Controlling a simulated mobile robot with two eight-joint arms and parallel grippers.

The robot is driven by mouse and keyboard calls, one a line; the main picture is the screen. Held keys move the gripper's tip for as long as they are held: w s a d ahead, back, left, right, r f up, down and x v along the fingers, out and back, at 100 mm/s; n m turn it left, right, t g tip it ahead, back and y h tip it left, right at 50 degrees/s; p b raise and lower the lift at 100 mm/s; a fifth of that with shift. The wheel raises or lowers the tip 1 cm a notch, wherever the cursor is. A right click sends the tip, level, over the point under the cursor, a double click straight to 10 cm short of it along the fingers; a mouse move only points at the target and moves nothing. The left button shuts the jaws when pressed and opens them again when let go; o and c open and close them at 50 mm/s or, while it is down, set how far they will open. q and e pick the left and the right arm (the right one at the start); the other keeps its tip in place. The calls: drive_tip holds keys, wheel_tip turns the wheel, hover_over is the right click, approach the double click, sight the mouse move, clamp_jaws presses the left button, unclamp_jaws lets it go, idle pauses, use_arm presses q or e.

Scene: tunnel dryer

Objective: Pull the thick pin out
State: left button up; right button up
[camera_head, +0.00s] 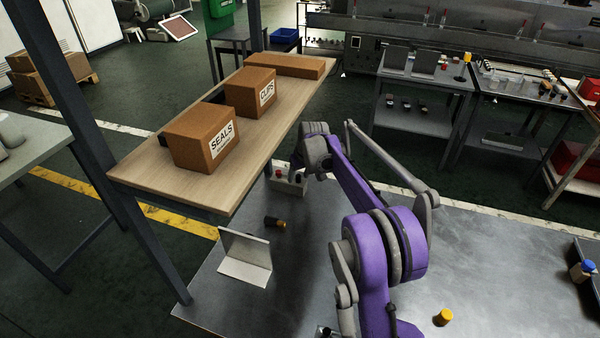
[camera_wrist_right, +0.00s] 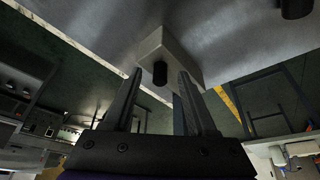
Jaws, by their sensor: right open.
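A pale grey block (camera_head: 287,182) stands on the metal table below the wooden shelf, with a small red part and dark parts on it. In the right wrist view the block (camera_wrist_right: 169,44) shows close up, with a thick black pin (camera_wrist_right: 160,73) sticking out of it. My right gripper (camera_wrist_right: 160,76) is open. Its fingers point at the block, and the pin appears between the fingertips; contact cannot be told. In the head view my right wrist hides most of the gripper. My left gripper is not in view.
A shelf post stands at left. A bent metal plate (camera_head: 246,260), a black-and-yellow cylinder (camera_head: 275,222) and a yellow cap (camera_head: 443,317) lie on the table. The table's right part is mostly clear.

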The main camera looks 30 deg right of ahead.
sight(299, 176)
drive_tip(key=shift+c, duration=0.3)
clamp_jaws()
drive_tip(key=c, duration=0.6)
unclamp_jaws()
clamp_jaws()
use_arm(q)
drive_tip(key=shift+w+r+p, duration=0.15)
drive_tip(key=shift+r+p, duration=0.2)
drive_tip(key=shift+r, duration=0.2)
use_arm(e)
drive_tip(key=shift+r, duration=0.75)
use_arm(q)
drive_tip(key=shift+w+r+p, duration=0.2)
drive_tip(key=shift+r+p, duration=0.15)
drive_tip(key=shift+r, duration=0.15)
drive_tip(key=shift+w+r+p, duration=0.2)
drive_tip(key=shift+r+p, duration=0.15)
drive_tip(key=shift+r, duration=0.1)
use_arm(e)
drive_tip(key=shift+r, duration=1.45)
